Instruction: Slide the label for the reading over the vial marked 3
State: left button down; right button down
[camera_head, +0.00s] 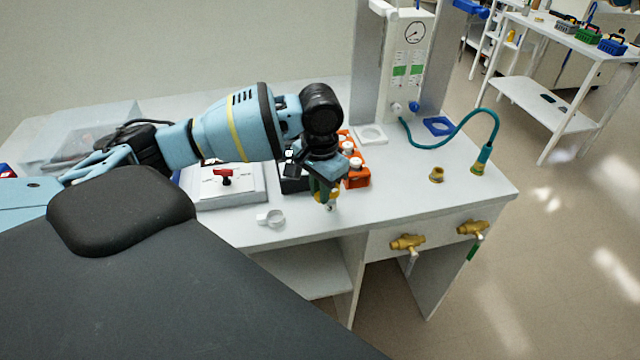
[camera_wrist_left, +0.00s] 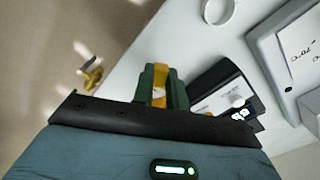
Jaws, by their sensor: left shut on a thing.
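My left gripper (camera_head: 327,193) is above the front part of the white bench. In the left wrist view its green fingers (camera_wrist_left: 160,88) are shut on a yellow thing (camera_wrist_left: 159,80); I cannot tell whether this is a label. White-capped vials (camera_head: 355,163) stand in an orange rack (camera_head: 358,181) just behind and right of the gripper. I cannot tell which vial is marked 3. A white ring-shaped piece (camera_head: 270,218) lies on the bench left of the gripper. My right gripper is out of view.
A gauge panel (camera_head: 414,35) rises behind. A teal hose (camera_head: 456,133) and a brass fitting (camera_head: 436,174) are at right. Brass valves (camera_head: 407,242) stick out in front. The bench's front right is clear.

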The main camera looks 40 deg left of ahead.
pick_arm(q)
jog(key=shift+f, duration=1.9)
jog(key=shift+f, duration=0.1)
jog(key=c, duration=1.3)
grip_release()
notch_tip(320, 180, up, 8)
jog(key=shift+f+p, duration=0.1)
jog(key=shift+p, duration=0.25)
jog(key=shift+f, duration=0.1)
